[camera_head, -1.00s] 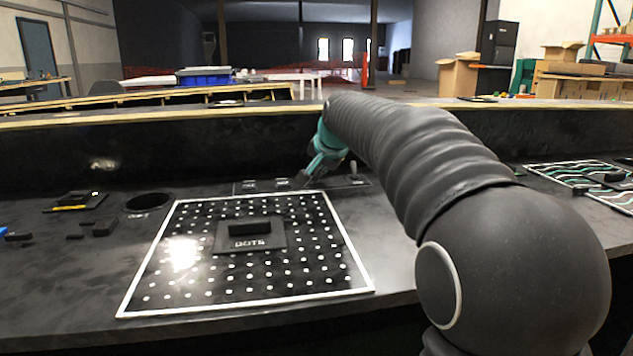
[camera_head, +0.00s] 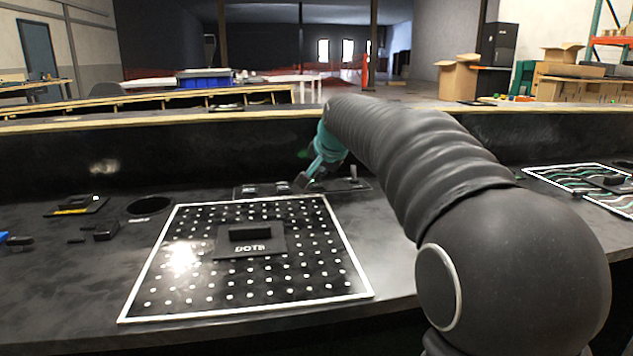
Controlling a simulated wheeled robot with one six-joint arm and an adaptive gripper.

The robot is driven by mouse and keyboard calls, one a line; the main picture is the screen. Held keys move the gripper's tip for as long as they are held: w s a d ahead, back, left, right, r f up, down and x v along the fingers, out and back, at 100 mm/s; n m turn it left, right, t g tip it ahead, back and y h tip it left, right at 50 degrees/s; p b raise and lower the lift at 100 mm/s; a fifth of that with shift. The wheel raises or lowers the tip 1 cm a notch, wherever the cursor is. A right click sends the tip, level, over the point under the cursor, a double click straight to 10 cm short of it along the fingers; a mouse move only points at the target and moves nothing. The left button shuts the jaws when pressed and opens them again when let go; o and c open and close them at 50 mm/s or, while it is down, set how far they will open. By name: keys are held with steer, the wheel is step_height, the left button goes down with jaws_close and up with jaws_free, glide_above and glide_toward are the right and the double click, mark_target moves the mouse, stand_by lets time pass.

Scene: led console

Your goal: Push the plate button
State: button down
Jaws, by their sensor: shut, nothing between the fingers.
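A low dark panel (camera_head: 238,193) with several small buttons and a lever lies behind the dotted board. Two dark buttons show on its left part, a left one (camera_head: 250,189) and a middle one (camera_head: 281,187). The labels are too small to read, so I cannot tell which is the plate button. My gripper (camera_head: 301,183), with teal parts, is shut and empty. It points down at the panel, just right of the middle button, and hides what lies beneath it. I cannot tell whether it touches a button.
A dotted board (camera_head: 330,284) with a dark handled block (camera_head: 250,240) fills the middle. A round hole (camera_head: 148,205) and small dark blocks (camera_head: 105,230) lie left. A wavy-lined board (camera_head: 575,178) lies right. A dark wall (camera_head: 210,150) rises behind the panel.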

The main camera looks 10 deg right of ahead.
mark_target(318, 186)
steer(key=shift+r, duration=0.15)
step_height(318, 186, up, 6)
steer(key=p, duration=0.5)
stand_by(0.3)
steer(key=shift+s, duration=0.1)
